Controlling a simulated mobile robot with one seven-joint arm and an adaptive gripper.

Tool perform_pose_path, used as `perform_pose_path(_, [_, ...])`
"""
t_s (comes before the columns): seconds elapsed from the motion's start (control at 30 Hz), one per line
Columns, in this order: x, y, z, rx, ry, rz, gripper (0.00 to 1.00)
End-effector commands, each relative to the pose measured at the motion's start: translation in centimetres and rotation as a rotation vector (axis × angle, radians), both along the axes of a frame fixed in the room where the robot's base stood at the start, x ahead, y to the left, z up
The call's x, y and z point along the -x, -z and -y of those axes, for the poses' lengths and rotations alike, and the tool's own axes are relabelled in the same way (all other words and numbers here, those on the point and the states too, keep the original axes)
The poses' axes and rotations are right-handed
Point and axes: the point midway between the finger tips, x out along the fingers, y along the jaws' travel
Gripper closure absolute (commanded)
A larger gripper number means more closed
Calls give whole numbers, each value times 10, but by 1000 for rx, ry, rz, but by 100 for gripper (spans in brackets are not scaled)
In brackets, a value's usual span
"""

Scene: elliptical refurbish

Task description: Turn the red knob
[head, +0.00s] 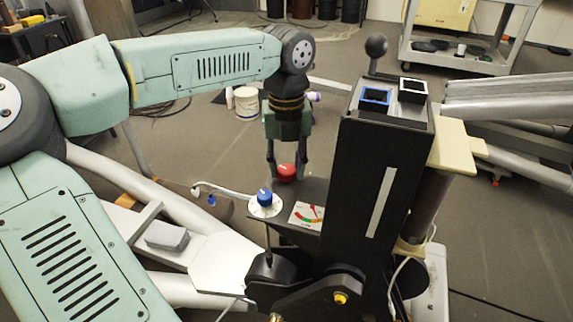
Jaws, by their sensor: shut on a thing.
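The red knob (287,171) sits at the far end of a dark panel, behind the blue knob and the gauge. It is round with a pale mark on top. My gripper (286,170) points down from above, with one finger on the left of the red knob and the other on its right. The fingers are shut on the knob. Their lowest tips are partly hidden by the knob and panel.
A blue knob (264,197) on a white dial and a gauge (307,213) stand close in front. A tall black column (385,185) with switches rises just right of my gripper. A white bucket (246,102) and a cart (462,58) are farther back.

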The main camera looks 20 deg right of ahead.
Motion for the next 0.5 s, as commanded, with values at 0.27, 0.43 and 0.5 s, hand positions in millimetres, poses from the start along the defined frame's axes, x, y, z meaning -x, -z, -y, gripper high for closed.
perform_pose_path(0.27, [0, 0, 0, -1, -69, -2, 94])
perform_pose_path(0.43, [0, 0, 0, -1, -80, -2, 94])
perform_pose_path(0.5, [1, 0, 0, -1, -80, -2, 94])
